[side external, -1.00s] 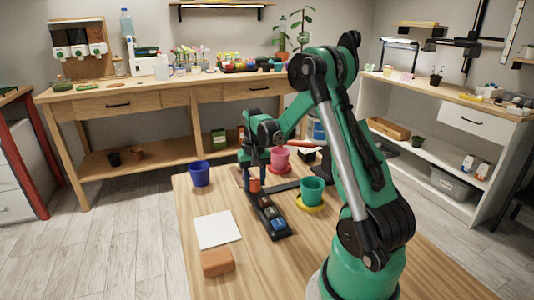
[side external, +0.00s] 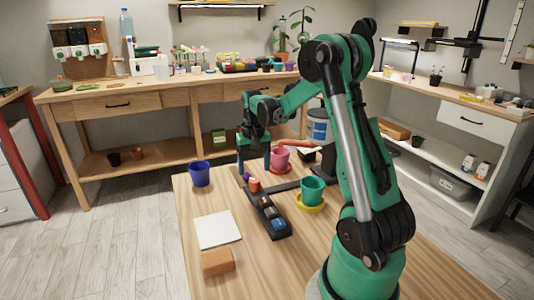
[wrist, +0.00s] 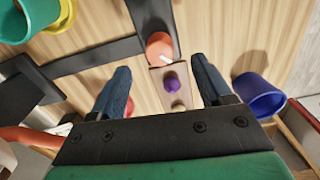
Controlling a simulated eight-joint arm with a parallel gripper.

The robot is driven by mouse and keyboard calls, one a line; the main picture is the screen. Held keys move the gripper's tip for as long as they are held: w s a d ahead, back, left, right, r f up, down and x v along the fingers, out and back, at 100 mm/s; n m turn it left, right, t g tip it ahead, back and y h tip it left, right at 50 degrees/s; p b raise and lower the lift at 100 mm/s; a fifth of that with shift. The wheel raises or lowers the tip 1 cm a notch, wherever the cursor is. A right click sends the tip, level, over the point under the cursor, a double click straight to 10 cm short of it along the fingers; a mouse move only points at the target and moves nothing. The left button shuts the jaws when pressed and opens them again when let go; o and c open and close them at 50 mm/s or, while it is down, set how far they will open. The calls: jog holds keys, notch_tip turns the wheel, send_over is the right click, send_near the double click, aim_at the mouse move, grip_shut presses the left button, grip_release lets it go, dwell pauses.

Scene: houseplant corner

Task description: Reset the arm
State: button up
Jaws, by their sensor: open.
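My gripper (side external: 254,166) is open and empty above the far part of the wooden table (side external: 190,265); in the wrist view its two dark fingers (wrist: 160,72) are spread wide. Between and below them is a small purple piece (wrist: 172,84) on a narrow brown board (wrist: 181,98). A round orange piece (wrist: 159,47) sits just beyond it, by the end of the black tray (wrist: 150,14). In the side view the orange piece (side external: 254,185) and the black tray (side external: 283,231), holding several small pieces, are in front of my gripper.
A blue pot (side external: 200,174) stands left. A pink pot (side external: 279,158) on a red saucer and a green pot (side external: 312,190) on a yellow saucer (side external: 310,207) stand right. A white sheet (side external: 217,230) and an orange-brown block (side external: 218,262) lie at the front left.

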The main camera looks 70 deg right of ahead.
jog(key=shift+r, duration=0.65)
jog(key=shift+a+r, duration=0.1)
jog(key=shift+a, duration=0.1)
jog(key=a+r+n+t, duration=0.1)
jog(key=a+n+t, duration=0.1)
jog(key=a, duration=0.6)
jog(key=s+a+r+n+t, duration=0.1)
jog(key=a+n, duration=0.3)
jog(key=a, duration=0.4)
jog(key=s+a+r+n+t, duration=0.1)
jog(key=a+r+n+t, duration=0.2)
jog(key=a, duration=0.4)
jog(key=shift+a+r+n+t, duration=0.2)
jog(key=shift+a+n+t, duration=0.2)
jog(key=shift+n+t, duration=0.15)
